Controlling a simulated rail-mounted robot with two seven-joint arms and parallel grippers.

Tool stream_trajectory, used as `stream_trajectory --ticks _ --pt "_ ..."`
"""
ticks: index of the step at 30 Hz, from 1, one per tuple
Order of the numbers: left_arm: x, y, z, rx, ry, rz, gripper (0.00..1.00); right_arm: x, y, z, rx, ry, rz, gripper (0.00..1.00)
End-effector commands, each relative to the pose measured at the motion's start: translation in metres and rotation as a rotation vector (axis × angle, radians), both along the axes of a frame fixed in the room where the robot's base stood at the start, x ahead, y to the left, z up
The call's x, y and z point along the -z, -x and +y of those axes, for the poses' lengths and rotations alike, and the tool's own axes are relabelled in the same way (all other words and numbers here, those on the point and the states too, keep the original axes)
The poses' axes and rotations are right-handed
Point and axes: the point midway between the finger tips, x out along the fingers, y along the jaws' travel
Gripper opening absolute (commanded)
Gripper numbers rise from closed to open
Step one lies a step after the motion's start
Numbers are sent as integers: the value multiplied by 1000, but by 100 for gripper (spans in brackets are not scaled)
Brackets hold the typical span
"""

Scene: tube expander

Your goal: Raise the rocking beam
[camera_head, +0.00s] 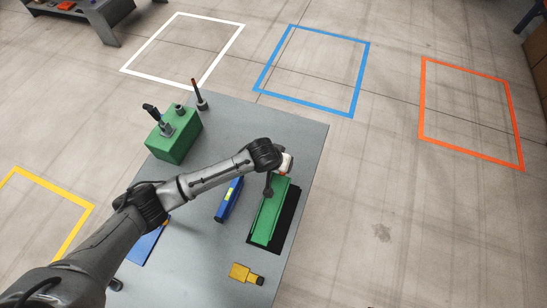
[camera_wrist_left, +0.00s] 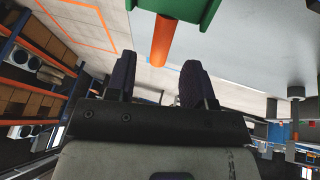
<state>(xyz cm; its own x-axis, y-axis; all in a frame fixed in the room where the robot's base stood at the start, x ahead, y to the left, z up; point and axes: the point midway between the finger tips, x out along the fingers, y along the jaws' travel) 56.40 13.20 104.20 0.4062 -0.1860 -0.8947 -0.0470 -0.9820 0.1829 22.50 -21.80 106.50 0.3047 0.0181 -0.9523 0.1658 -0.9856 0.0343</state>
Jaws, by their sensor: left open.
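A long green beam (camera_head: 268,215) lies along the right side of the grey table over a black base (camera_head: 288,222); I take it for the rocking beam. My left gripper (camera_head: 270,188) is at its far end, partly hidden by my arm. In the left wrist view, my left gripper (camera_wrist_left: 157,72) is open, with two dark fingers apart. An orange rod (camera_wrist_left: 162,42) sticks out from a green part (camera_wrist_left: 178,8) toward the gap between the fingers. I cannot tell whether the fingers touch it. My right gripper is not in view.
The grey table (camera_head: 205,255) also carries a green block with dark fittings (camera_head: 175,140), a dark upright rod (camera_head: 199,97), a blue device (camera_head: 228,198), a blue flat piece (camera_head: 145,245) and a yellow tool (camera_head: 243,272). Coloured frames mark open floor beyond.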

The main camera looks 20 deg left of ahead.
Motion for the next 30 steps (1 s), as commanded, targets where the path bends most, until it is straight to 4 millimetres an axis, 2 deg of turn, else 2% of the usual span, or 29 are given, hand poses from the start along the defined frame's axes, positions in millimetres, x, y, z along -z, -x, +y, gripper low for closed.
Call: stream_trajectory --ticks 6,15,21,30 --pt "-42 18 8 2 1 -3 48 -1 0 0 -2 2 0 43" --pt "-81 36 16 1 2 -3 48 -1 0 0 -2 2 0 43" --pt "-92 41 18 1 3 -2 48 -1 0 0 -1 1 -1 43" --pt "-94 42 19 0 1 -1 48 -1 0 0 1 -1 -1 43"
